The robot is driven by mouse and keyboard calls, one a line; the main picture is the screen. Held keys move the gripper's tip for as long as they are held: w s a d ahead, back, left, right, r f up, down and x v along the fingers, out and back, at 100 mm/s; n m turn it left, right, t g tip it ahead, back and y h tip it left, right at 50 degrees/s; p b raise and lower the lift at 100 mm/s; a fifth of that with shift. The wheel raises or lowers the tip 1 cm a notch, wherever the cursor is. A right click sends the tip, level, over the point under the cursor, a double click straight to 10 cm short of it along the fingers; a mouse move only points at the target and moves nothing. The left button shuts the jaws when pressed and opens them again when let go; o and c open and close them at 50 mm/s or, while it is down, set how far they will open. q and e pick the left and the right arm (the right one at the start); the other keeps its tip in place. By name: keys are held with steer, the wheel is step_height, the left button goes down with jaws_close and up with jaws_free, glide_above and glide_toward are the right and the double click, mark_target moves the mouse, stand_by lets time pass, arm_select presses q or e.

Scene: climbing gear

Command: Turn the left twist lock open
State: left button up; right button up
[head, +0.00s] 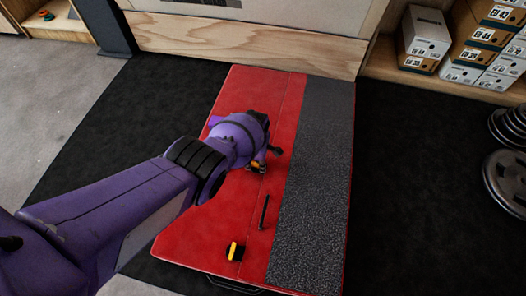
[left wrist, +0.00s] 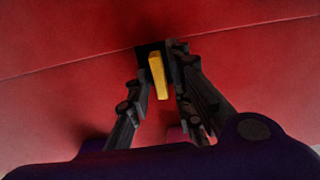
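A red pad (head: 227,200) with a dark grey strip lies on the dark floor. One twist lock, a yellow tab on a black base, shows in the left wrist view (left wrist: 159,76) and beside my gripper in the head view (head: 256,168). A second black and yellow twist lock (head: 234,251) sits at the pad's near end. My left gripper (head: 268,160) is down at the far lock. In the left wrist view its fingers (left wrist: 162,80) stand either side of the yellow tab. A gap shows at the left finger; contact at the right is unclear. My right gripper is out of view.
A dark handle (head: 264,212) stands on the pad between the two locks. A wooden board (head: 250,46) runs behind the pad. Shoe boxes (head: 427,32) fill a shelf at the upper right. Weight plates (head: 508,180) are at the right edge.

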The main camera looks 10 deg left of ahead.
mark_target(256, 164)
arm_select(q)
steer(key=shift+o, duration=0.2)
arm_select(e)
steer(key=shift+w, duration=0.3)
arm_select(q)
steer(key=shift+r, duration=0.1)
steer(key=shift+w+r, duration=0.1)
steer(key=shift+r, duration=0.2)
step_height(256, 164, up, 2)
steer(key=shift+r, duration=0.1)
step_height(256, 164, up, 9)
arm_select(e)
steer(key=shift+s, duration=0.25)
arm_select(q)
steer(key=shift+s, duration=0.2)
